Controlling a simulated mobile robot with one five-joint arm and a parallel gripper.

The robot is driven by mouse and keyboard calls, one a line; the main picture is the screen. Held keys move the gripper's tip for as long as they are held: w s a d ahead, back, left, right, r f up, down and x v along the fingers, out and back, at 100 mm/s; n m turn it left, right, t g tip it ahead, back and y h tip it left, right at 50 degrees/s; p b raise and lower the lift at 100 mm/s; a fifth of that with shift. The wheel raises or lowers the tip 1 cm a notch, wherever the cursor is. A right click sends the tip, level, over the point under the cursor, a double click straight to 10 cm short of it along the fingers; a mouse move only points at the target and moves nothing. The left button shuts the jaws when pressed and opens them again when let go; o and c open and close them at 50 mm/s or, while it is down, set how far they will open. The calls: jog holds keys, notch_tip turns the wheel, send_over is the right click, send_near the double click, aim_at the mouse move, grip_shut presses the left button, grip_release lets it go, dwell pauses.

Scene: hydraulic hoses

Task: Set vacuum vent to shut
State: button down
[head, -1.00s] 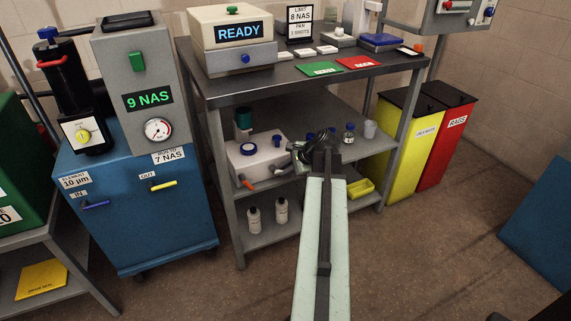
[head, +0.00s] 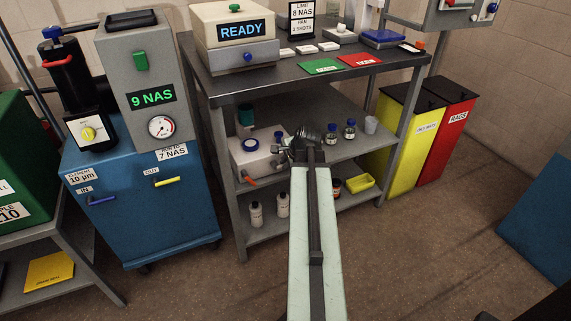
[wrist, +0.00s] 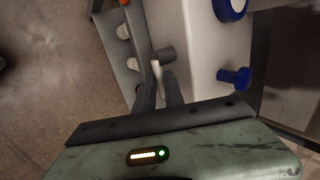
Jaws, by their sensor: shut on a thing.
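A white box unit (head: 250,163) with a blue cap (head: 250,145) stands on the middle shelf of the metal bench. In the wrist view its white side (wrist: 205,45) shows at right, with a blue knob (wrist: 235,77). My gripper (wrist: 158,82) is beside that side, its dark fingers shut on a slim pale lever (wrist: 157,72). A dark grey round stub (wrist: 165,53) is by the lever's far end. I take this to be the vacuum vent, but no label is readable. In the head view my gripper (head: 287,150) is small and partly hides the box's right end.
Small bottles (head: 333,134) stand right of my gripper on the shelf. White bottles (head: 256,214) and a yellow tray (head: 359,183) are on the bottom shelf. The bench's front leg (head: 225,180) is left of the box. Open floor lies in front.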

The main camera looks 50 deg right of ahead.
jog(key=shift+a, duration=0.15)
jog(key=c, duration=1.7)
grip_release()
jog(key=shift+r, duration=0.1)
jog(key=p+v, duration=0.6)
jog(key=v, duration=0.1)
jog(key=shift+s+r+p, duration=0.15)
jog(key=shift+r+p, duration=0.1)
jog(key=shift+p, duration=0.05)
